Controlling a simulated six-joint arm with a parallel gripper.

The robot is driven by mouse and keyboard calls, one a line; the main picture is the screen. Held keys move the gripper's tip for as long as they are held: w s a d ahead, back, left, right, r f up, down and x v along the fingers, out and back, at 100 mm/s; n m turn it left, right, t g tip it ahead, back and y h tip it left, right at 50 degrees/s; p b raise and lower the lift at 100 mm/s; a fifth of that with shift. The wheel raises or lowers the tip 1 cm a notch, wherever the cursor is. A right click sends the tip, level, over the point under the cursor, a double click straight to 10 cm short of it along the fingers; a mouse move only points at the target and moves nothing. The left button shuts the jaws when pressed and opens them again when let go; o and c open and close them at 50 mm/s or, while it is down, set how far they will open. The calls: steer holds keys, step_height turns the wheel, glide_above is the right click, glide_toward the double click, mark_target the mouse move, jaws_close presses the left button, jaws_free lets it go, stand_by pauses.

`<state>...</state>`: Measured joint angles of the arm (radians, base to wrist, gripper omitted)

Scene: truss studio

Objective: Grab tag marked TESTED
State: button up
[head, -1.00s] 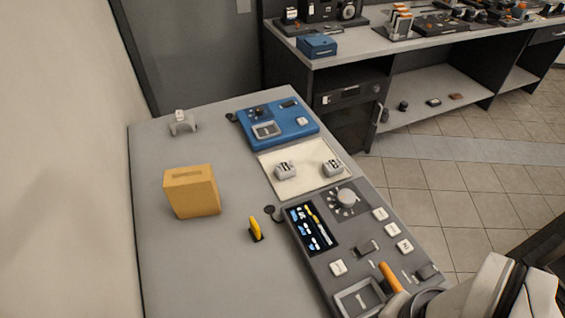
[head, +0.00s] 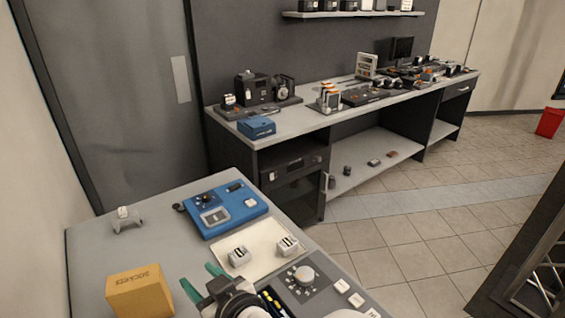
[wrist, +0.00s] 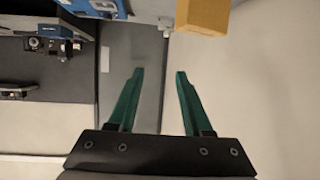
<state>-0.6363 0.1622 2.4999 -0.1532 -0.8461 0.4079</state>
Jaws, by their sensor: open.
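No lettering reading TESTED can be made out in either view. Two small pale blocks with dark marks, a left one (head: 239,256) and a right one (head: 287,245), sit on a cream tray (head: 262,238); their marks are too small to read. White labelled pieces (head: 342,286) lie on the grey console at the lower right, also unreadable. My gripper (head: 202,280) has green fingers spread apart, empty, in front of the tray and right of the yellow box. The wrist view shows the open fingers (wrist: 160,75) with nothing between them.
A yellow box (head: 140,294) marked SOCKETS stands at the table's left front. A blue device (head: 226,209) lies behind the tray, and a small grey stand (head: 127,220) at the back left. A long bench (head: 300,122) with equipment stands behind.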

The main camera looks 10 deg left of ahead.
steer(key=f, duration=1.9)
steer(key=shift+w+d+f, duration=0.1)
steer(key=shift+w+f, duration=0.1)
steer(key=x, duration=0.7)
steer(key=shift+w+f, duration=0.1)
steer(key=shift+f, duration=0.05)
jaws_close()
